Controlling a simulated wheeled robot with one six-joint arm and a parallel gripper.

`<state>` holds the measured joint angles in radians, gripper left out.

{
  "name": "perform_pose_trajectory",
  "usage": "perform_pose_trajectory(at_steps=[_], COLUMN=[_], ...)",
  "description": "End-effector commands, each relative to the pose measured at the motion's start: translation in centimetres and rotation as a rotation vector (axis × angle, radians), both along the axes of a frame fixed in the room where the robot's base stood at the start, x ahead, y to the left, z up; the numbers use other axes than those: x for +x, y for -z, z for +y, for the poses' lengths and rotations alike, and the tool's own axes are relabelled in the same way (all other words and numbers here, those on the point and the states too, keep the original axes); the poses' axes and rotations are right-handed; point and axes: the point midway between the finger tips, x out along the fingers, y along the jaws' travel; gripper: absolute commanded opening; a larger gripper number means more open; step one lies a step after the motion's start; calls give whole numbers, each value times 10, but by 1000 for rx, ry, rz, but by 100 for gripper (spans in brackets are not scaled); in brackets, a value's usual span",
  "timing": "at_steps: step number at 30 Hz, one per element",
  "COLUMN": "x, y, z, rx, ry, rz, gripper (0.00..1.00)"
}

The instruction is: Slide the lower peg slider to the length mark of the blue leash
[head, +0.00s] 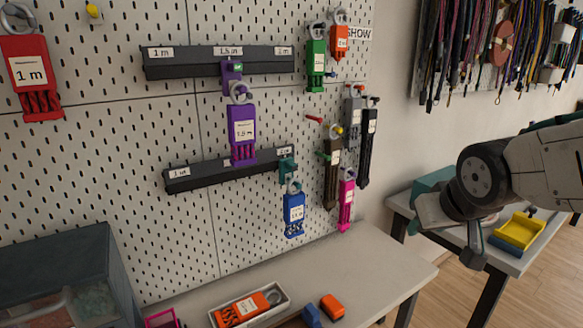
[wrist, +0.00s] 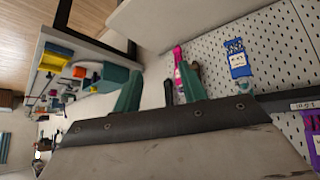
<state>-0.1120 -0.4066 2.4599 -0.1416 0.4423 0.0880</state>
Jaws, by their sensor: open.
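The lower rail (head: 220,172) is dark, on the pegboard, with a "1 m" label at its left end and another label near its right end. The teal lower peg slider (head: 287,168) sits near the right end. The blue leash (head: 294,213) hangs from it by a ring; its label is too small to read surely. In the wrist view, the blue leash (wrist: 238,62) and teal slider (wrist: 243,87) are right of my gripper (wrist: 160,88). My gripper is open, empty and apart from them. In the head view, my arm is at the right, away from the rail.
A purple leash (head: 241,132) hangs from the upper rail (head: 190,62) and covers the lower rail's middle. Brown (head: 332,170) and pink (head: 346,203) leashes hang right of the blue leash. A bench (head: 370,265) stands below with an orange leash in a tray (head: 284,298).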

Motion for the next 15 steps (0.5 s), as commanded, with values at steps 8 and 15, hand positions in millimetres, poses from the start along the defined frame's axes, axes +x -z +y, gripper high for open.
perform_pose_trajectory(at_steps=[8, 15], x=[146, 182], y=[-3, -3], z=[105, 184], rx=[129, 311], ry=[-250, -430], rz=[-490, -766], gripper=[42, 42])
